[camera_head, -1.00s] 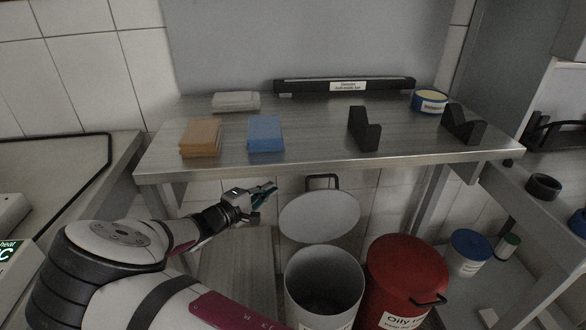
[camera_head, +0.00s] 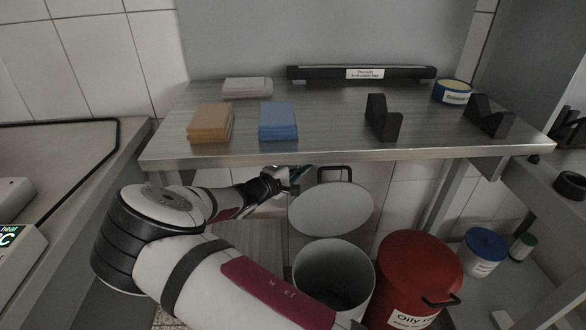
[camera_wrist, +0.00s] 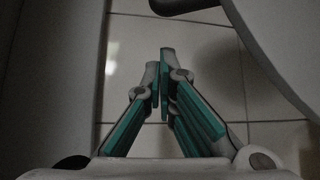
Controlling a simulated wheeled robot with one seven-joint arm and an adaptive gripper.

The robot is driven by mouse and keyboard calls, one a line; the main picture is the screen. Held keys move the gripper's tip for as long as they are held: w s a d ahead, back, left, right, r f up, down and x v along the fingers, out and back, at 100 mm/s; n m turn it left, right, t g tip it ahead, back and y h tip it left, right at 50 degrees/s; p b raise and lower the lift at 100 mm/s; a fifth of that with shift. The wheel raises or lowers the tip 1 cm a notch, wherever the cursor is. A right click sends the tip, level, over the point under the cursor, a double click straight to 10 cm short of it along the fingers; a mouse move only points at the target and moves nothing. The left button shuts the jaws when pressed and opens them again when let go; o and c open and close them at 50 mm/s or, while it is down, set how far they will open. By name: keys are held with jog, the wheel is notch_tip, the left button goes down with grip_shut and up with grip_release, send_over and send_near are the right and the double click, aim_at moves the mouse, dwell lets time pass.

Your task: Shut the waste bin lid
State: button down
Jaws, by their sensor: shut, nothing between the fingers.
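The white waste bin (camera_head: 334,278) stands on the floor below the shelf, its mouth open. Its round white lid (camera_head: 330,208) is raised upright behind the mouth, with a dark handle loop (camera_head: 334,174) at its top. My gripper (camera_head: 305,174) is shut and empty, just left of the lid's upper edge, below the shelf's front edge. In the wrist view my gripper's fingers (camera_wrist: 163,75) meet at the tips, with wall tiles beyond. A pale curved rim at the upper right of the wrist view (camera_wrist: 275,50) looks like the lid. I cannot tell whether my gripper touches it.
The metal shelf (camera_head: 345,153) is close above my gripper. It holds brown (camera_head: 211,121) and blue (camera_head: 278,120) stacks and two black holders. A red bin (camera_head: 418,270) labelled "Oily" stands right of the white bin. A benchtop (camera_head: 60,190) is at left.

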jog(key=shift+s+d+r, duration=0.2)
jog(key=shift+s+d, duration=0.45)
jog(key=shift+s, duration=0.3)
jog(key=shift+s, duration=0.1)
